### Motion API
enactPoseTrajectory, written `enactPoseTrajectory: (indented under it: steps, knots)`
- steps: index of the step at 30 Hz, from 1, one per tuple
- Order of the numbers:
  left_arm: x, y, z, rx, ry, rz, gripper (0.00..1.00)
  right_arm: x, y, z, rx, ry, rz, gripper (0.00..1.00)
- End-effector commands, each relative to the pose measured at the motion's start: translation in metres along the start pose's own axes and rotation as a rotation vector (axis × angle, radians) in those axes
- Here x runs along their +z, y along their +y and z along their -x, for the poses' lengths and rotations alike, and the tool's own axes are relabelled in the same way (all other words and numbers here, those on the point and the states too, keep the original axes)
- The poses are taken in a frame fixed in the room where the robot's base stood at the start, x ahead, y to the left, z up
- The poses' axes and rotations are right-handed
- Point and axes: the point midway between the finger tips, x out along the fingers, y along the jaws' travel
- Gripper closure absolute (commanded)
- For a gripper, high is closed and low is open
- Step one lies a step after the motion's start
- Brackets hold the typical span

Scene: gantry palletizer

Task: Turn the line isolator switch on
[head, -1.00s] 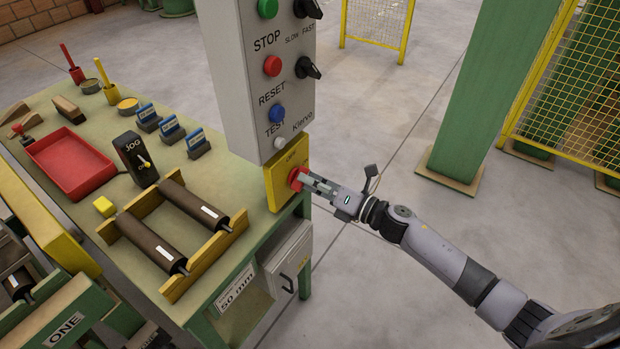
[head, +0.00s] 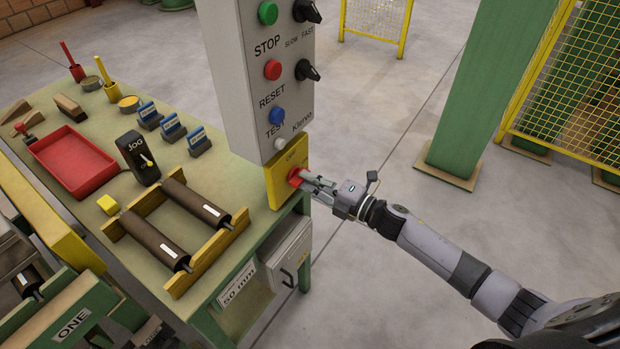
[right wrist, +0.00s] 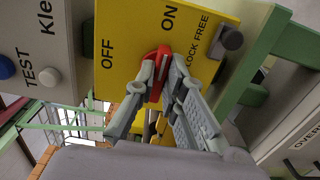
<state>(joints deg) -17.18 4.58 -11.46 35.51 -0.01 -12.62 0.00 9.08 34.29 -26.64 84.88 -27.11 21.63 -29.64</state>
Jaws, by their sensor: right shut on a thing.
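The line isolator is a yellow plate (head: 286,178) with a red switch handle (head: 295,178), low on the front of the grey control post. In the right wrist view the plate (right wrist: 127,18) reads OFF, ON and LOCK FREE, and the red handle (right wrist: 153,88) sits between my fingers. My right gripper (head: 306,181) is shut on the handle, one finger on each side; it fills the middle of the right wrist view (right wrist: 163,62). The fingers hide part of the handle, so I cannot tell exactly which mark it points to. My left gripper is not in view.
The grey control post (head: 233,75) carries buttons and black knobs above the isolator. A green bench (head: 235,185) with rollers, a red tray (head: 75,160) and a JOG box (head: 138,157) stands left.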

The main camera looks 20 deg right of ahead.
Motion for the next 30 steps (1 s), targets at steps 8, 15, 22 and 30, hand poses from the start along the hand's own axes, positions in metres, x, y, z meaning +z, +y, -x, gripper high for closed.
enactPoseTrajectory:
  steps: [8,15,22,30]
  knots:
    - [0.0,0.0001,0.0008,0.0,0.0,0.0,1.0,0.0008,-0.0001,0.0001,0.0,-0.002,-0.024,1.0]
    - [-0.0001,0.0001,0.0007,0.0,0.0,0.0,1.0,0.0007,-0.0001,0.0001,0.0,-0.002,-0.024,1.0]
    - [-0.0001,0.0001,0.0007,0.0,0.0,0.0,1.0,0.0004,-0.0002,0.0001,0.0,-0.001,-0.022,0.75]
    - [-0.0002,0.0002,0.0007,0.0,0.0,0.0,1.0,0.0001,-0.0002,0.0001,0.0,-0.001,-0.021,0.69]
